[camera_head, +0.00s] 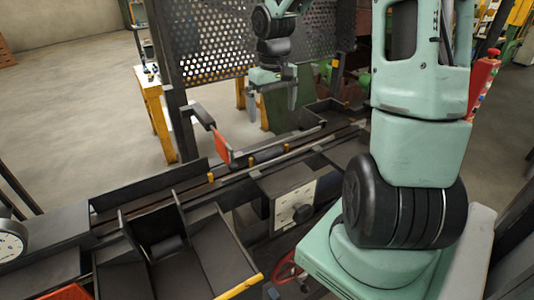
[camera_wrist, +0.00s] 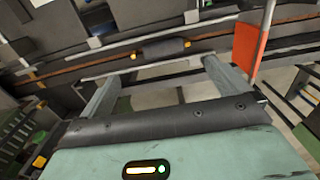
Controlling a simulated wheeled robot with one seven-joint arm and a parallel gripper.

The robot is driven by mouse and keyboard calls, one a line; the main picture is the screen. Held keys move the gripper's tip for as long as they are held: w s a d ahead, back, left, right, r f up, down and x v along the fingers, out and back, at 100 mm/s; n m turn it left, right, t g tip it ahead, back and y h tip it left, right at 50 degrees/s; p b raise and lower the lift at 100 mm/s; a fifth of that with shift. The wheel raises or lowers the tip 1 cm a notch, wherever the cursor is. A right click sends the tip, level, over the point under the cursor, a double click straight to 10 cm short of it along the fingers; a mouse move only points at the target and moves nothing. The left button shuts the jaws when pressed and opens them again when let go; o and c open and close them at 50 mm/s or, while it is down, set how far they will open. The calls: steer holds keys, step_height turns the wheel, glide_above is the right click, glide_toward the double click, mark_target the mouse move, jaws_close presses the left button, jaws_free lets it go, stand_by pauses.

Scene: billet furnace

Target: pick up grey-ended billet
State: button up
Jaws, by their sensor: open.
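A short dark cylinder (camera_head: 267,154) lies on the rail track in the middle of the head view, between two small yellow posts. It also shows in the wrist view (camera_wrist: 160,48), lying crosswise beyond my fingertips. It looks like a billet, but I cannot make out the colour of its end faces. My gripper (camera_head: 272,96) hangs above and behind the track in the head view, fingers pointing down. In the wrist view my gripper (camera_wrist: 162,71) has its two fingers wide apart with nothing between them.
A red-orange plate (camera_head: 221,147) stands beside the track, near the cylinder. A perforated dark screen (camera_head: 215,45) stands behind. A box with a dial (camera_head: 293,205) is in front of the track. Dark open bins (camera_head: 215,262) are at the front left.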

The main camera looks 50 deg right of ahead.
steer(key=p, duration=0.1)
glide_above(270, 156)
steer(key=f, duration=1.1)
steer(key=shift+s+a, duration=0.1)
steer(key=shift+s, duration=0.25)
steer(key=shift+w+f+p, duration=0.2)
steer(key=shift+f+p, duration=0.3)
steer(key=shift+f, duration=0.8)
steer(key=shift+w+f+p, duration=0.15)
steer(key=shift+f+p, duration=0.35)
steer(key=shift+f, duration=0.8)
steer(key=c, duration=1.3)
steer(key=shift+r, duration=0.1)
steer(key=shift+c, duration=0.2)
